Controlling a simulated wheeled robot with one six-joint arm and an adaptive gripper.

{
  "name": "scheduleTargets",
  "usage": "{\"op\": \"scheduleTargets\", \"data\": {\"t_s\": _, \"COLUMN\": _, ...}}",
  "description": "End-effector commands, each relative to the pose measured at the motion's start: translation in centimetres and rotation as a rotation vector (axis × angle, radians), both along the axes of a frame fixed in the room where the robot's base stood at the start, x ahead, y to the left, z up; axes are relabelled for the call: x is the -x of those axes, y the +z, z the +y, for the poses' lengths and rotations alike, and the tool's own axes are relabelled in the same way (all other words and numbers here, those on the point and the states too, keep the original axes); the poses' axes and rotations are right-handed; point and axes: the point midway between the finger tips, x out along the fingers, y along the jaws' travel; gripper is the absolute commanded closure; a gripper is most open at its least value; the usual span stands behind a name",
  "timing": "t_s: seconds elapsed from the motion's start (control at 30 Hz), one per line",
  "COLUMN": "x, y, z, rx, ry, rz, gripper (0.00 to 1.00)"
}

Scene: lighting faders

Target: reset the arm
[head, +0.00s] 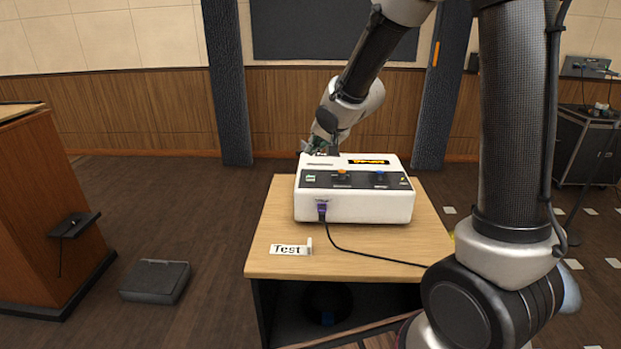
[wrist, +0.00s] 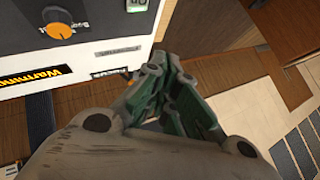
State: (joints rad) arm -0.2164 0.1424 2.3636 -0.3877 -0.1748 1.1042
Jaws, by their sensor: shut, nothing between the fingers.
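My gripper (head: 316,146) is at the back left edge of a white control box (head: 355,207) in the head view, shut and empty. In the wrist view my gripper (wrist: 158,68) has its green and grey fingers together, beside the box's edge. The box has a dark panel with an orange knob (head: 343,172) and a blue knob (head: 380,173). The orange knob also shows in the wrist view (wrist: 62,29), at upper left. Whether the fingers touch the box cannot be told.
The box stands on a wooden table (head: 275,221). A "Test" sign (head: 290,249) lies at its front left, and a black cable (head: 370,255) runs from a purple plug (head: 322,209) across the table. A wooden lectern (head: 45,220) stands at left.

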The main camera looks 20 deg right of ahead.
Motion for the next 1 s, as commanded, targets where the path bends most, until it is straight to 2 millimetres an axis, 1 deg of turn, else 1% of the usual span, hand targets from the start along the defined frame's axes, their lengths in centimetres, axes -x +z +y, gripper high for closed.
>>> {"op": "scheduleTargets", "data": {"t_s": 0.17, "x": 0.1, "y": -0.1, "z": 0.0, "rx": 0.026, "ry": 0.024, "rz": -0.003, "gripper": 1.0}}
{"op": "scheduleTargets", "data": {"t_s": 0.23, "x": 0.7, "y": -0.8, "z": -0.6, "rx": 0.093, "ry": 0.061, "rz": 0.02, "gripper": 1.0}}
{"op": "scheduleTargets", "data": {"t_s": 0.27, "x": 1.1, "y": -1.3, "z": -1.0, "rx": 0.131, "ry": 0.081, "rz": 0.042, "gripper": 1.0}}
{"op": "scheduleTargets", "data": {"t_s": 0.37, "x": 4.1, "y": -3.9, "z": -3.0, "rx": 0.276, "ry": 0.158, "rz": 0.16, "gripper": 1.0}}
{"op": "scheduleTargets", "data": {"t_s": 0.4, "x": 5.8, "y": -4.6, "z": -3.9, "rx": 0.332, "ry": 0.193, "rz": 0.215, "gripper": 1.0}}
{"op": "scheduleTargets", "data": {"t_s": 0.43, "x": 7.1, "y": -4.7, "z": -4.7, "rx": 0.371, "ry": 0.222, "rz": 0.253, "gripper": 1.0}}
{"op": "scheduleTargets", "data": {"t_s": 0.47, "x": 8.5, "y": -4.6, "z": -5.4, "rx": 0.405, "ry": 0.248, "rz": 0.289, "gripper": 1.0}}
{"op": "scheduleTargets", "data": {"t_s": 0.5, "x": 10.3, "y": -4.2, "z": -6.4, "rx": 0.443, "ry": 0.282, "rz": 0.331, "gripper": 1.0}}
{"op": "scheduleTargets", "data": {"t_s": 0.57, "x": 13.2, "y": -3.4, "z": -7.8, "rx": 0.486, "ry": 0.328, "rz": 0.389, "gripper": 1.0}}
{"op": "scheduleTargets", "data": {"t_s": 0.6, "x": 15.2, "y": -2.6, "z": -8.6, "rx": 0.507, "ry": 0.36, "rz": 0.424, "gripper": 1.0}}
{"op": "scheduleTargets", "data": {"t_s": 0.67, "x": 18.2, "y": -1.4, "z": -9.8, "rx": 0.526, "ry": 0.401, "rz": 0.468, "gripper": 1.0}}
{"op": "scheduleTargets", "data": {"t_s": 0.7, "x": 20.2, "y": -0.6, "z": -10.4, "rx": 0.533, "ry": 0.429, "rz": 0.491, "gripper": 1.0}}
{"op": "scheduleTargets", "data": {"t_s": 0.77, "x": 23.3, "y": 0.8, "z": -11.2, "rx": 0.533, "ry": 0.462, "rz": 0.517, "gripper": 1.0}}
{"op": "scheduleTargets", "data": {"t_s": 0.8, "x": 25.3, "y": 1.7, "z": -11.6, "rx": 0.531, "ry": 0.482, "rz": 0.527, "gripper": 1.0}}
{"op": "scheduleTargets", "data": {"t_s": 0.9, "x": 29.9, "y": 3.8, "z": -12.3, "rx": 0.508, "ry": 0.501, "rz": 0.522, "gripper": 1.0}}
{"op": "scheduleTargets", "data": {"t_s": 1.0, "x": 32.7, "y": 5.4, "z": -12.7, "rx": 0.482, "ry": 0.463, "rz": 0.473, "gripper": 1.0}}
